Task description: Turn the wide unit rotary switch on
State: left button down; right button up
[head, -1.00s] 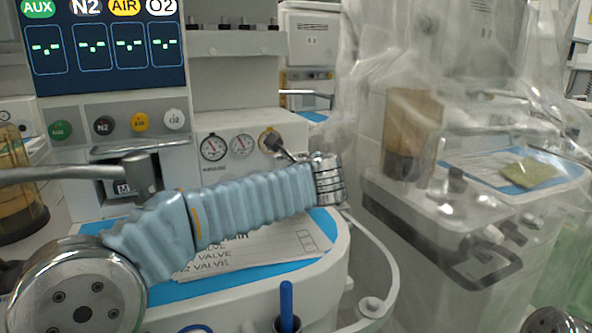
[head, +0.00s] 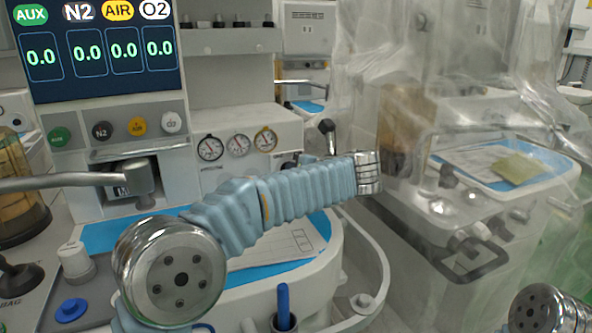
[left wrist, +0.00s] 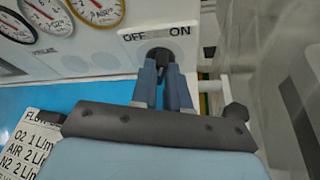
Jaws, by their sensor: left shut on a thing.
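The rotary switch (left wrist: 160,52) is a dark knob on a white panel, between the printed words OFF and ON, in the left wrist view. My left gripper (left wrist: 163,70) is shut on it, one blue-grey finger on each side. The fingers hide part of the knob, so its exact angle is hard to tell. In the head view my light-blue left arm crosses in front of the unit (head: 270,125), and the switch cannot be made out. The unit's screen (head: 100,50) shows 0.0 under AUX, N2, AIR and O2. My right gripper is out of view.
Three round gauges (head: 238,145) sit left of the switch. A blue-covered work surface with a printed card (left wrist: 35,145) lies below. A grey horizontal arm (head: 70,181) reaches in at left. A plastic-draped unit (head: 470,180) stands close on the right.

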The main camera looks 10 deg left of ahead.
pick_arm(q)
jog(key=shift+w+d+f+m+y, duration=0.15)
jog(key=shift+m+y, duration=0.35)
jog(key=shift+m, duration=0.4)
jog(key=c, duration=1.1)
grip_release()
jog(key=shift+d, duration=0.1)
jog(key=b+v, duration=0.1)
jog(key=v, duration=1.2)
jog(key=shift+s+d+r, duration=0.2)
jog(key=shift+d, duration=0.1)
